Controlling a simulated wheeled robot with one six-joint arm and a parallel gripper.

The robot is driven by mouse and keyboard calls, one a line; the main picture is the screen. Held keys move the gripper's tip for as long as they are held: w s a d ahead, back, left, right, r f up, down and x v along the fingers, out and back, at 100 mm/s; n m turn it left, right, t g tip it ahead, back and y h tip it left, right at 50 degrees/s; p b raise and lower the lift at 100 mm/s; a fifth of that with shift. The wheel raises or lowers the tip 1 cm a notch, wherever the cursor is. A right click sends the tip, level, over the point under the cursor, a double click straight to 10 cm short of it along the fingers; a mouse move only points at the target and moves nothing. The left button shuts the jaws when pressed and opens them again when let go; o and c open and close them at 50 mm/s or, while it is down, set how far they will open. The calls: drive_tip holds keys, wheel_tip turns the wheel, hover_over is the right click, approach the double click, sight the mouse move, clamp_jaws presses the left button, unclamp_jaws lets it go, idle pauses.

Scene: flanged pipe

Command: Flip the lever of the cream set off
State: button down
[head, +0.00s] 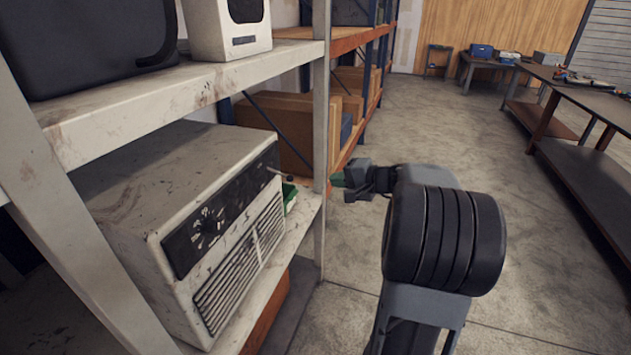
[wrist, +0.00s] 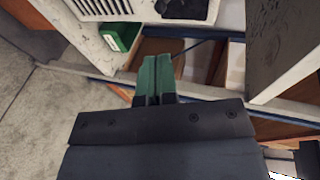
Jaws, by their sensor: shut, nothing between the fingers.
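The cream set (head: 165,180) is a scuffed cream box on the lower shelf in the head view, with a dark control panel, a dial and a slotted grille on its front. A small lever (head: 280,173) with a dark knob sticks out from the far right end of the dark panel. My gripper (head: 338,180), with green fingertips, is to the right of the lever, apart from it, just beyond the shelf post. In the wrist view the green fingers (wrist: 157,77) are together and empty. Part of the set's grille (wrist: 98,9) shows at the top there; I cannot make out the lever.
A green box (head: 289,196) sits beside the set on the shelf; it also shows in the wrist view (wrist: 122,38). A shelf post (head: 321,120) stands between set and gripper. Cardboard boxes (head: 290,128) lie behind. The floor (head: 440,130) to the right is clear.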

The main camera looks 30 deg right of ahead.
sight(292, 179)
drive_tip(key=p+x, duration=0.3)
drive_tip(key=x, duration=1)
drive_tip(key=shift+a, duration=0.1)
drive_tip(key=f+b, duration=0.1)
drive_tip(key=b, duration=0.3)
drive_tip(key=f+t+b, duration=0.1)
drive_tip(key=b, duration=0.4)
drive_tip(key=shift+w+a+y, duration=0.2)
drive_tip(key=shift+w+y, duration=0.1)
drive_tip(key=shift+y, duration=0.1)
drive_tip(key=shift+a+b, duration=0.15)
drive_tip(key=shift+b, duration=0.35)
drive_tip(key=shift+s, duration=0.1)
